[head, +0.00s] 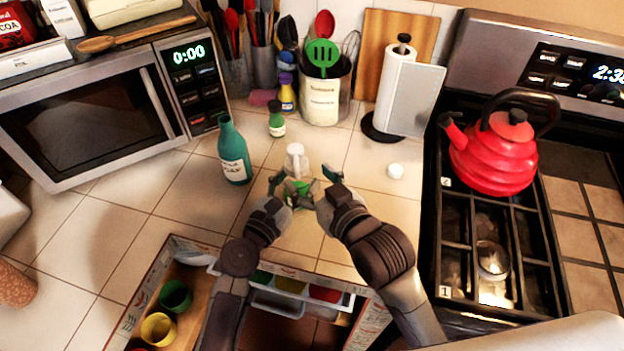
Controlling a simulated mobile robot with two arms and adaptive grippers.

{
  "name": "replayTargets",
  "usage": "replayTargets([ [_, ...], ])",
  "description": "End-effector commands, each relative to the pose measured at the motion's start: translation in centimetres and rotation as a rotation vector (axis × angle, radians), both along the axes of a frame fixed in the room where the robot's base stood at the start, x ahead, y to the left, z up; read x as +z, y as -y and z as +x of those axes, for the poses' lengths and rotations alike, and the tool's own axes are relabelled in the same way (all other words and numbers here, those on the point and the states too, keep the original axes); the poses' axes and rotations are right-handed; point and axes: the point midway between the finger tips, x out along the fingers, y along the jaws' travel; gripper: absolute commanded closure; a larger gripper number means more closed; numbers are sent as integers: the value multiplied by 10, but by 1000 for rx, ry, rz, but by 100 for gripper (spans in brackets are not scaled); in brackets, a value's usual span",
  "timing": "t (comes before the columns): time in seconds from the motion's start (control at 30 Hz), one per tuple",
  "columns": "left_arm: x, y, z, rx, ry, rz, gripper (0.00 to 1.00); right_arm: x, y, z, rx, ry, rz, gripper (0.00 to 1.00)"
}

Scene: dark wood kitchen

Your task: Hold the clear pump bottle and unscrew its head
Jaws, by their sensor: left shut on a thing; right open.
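The clear pump bottle (297,188) stands upright on the tiled counter, with something green showing in its lower part. Its whitish head (295,160) sticks up above my grippers. My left gripper (284,186) is shut on the bottle's body from the front left. My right gripper (323,181) is open, just right of the bottle, with its fingers spread and empty. The grippers hide much of the bottle's lower part. Whether the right fingers touch the bottle is too small to tell.
A teal bottle (233,152) stands to the left, and a small green bottle (277,120) behind. A white round piece (395,171) lies to the right. The paper towel holder (395,90) and red kettle (494,155) stand beyond. An open drawer (160,275) is below the counter edge.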

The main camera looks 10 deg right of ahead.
Motion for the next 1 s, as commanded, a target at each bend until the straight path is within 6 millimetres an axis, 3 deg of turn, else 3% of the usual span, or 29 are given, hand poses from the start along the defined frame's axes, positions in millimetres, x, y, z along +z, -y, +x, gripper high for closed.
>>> replayTargets([
  [0.5,1,0,0,0,2,-1,73,-13,-21,48,1,1,1,29],
  [1.0,1,0,0,0,2,-1,73,-15,-24,56,1,0,0,29],
])
